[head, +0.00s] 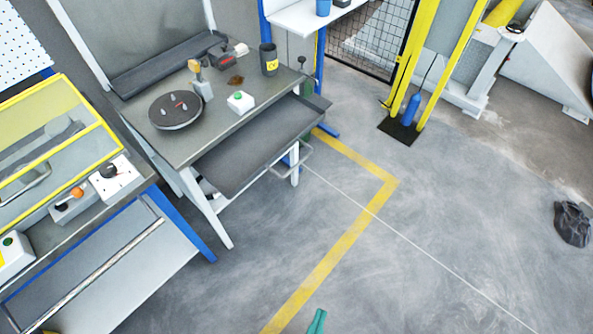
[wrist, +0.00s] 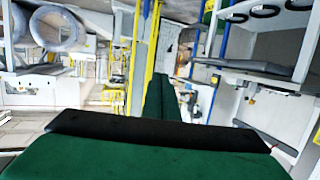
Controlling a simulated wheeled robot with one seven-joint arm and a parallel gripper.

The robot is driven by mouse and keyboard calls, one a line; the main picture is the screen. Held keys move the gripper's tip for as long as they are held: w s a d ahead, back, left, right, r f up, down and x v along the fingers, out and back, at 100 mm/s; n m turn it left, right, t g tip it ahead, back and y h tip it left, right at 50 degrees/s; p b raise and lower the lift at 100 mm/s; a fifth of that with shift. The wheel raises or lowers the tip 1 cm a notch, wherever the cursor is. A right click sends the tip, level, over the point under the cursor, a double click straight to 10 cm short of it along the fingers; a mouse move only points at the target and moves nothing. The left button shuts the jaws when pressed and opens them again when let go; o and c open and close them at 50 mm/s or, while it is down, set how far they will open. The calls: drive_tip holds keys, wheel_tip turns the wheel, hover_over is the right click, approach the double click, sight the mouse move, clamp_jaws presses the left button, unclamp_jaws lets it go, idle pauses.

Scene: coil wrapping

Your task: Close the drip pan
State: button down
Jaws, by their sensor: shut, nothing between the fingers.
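The drip pan (head: 255,150) is a dark grey shallow tray under the workbench top in the head view. It is pulled out, its front part sticking out past the bench's edge. A pale bar handle (head: 306,160) shows near its front right. My gripper (wrist: 163,90) shows in the wrist view as green and black parts, with the narrow fingers together and nothing between them. In the head view only a small green tip, which looks like part of my gripper, shows at the bottom edge, well apart from the pan. I cannot clearly pick out the pan in the wrist view.
The workbench (head: 140,125) carries a dark turntable (head: 176,110), a green-button box (head: 240,102) and a dark cup (head: 268,60). A yellow-framed machine (head: 60,150) stands left. Yellow posts (head: 408,70) stand at the back. The floor right of the bench is mostly clear.

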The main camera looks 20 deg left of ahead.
drive_tip(key=w+f+m+g+y, duration=0.1)
drive_tip(key=w+f+m+g, duration=0.15)
drive_tip(key=w+f, duration=0.5)
drive_tip(key=w+f+m+g+y, duration=0.1)
drive_tip(key=w+f+m+g, duration=0.2)
drive_tip(key=f, duration=0.7)
drive_tip(key=w+a+f+m+y, duration=0.2)
drive_tip(key=w+a+y, duration=0.2)
drive_tip(key=w, duration=0.7)
drive_tip(key=w+a+r+n+g+y, duration=0.2)
drive_tip(key=w+r+y, duration=0.25)
drive_tip(key=r, duration=0.35)
drive_tip(key=w+a+r+n+g+y, duration=0.2)
drive_tip(key=w+r+y, duration=0.2)
drive_tip(key=w+r, duration=0.25)
drive_tip(key=r+x, duration=0.1)
drive_tip(key=x, duration=1.2)
drive_tip(key=shift+a+m, duration=0.1)
drive_tip(key=shift+m, duration=0.15)
